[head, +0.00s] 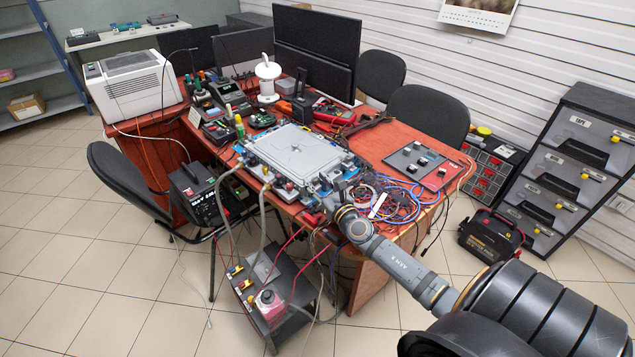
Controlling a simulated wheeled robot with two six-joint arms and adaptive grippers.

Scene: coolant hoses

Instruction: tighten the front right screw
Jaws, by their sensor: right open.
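A light grey rectangular plate (293,148) lies flat on the red table, in a blue-edged fixture with small fittings around its rim. The front right screw is too small to make out, and my gripper and arm cover part of that corner. My right arm comes in from the lower right. My right gripper (324,192) is at the plate's front right corner, small in view and open. I cannot tell whether it touches anything there. My left gripper is not in view.
Tangled cables (398,198) lie right of the gripper. Two grey hoses hang from the fixture's front towards a low cart (270,285) with a pink-red container (269,304). A dark panel (415,163) lies at the right.

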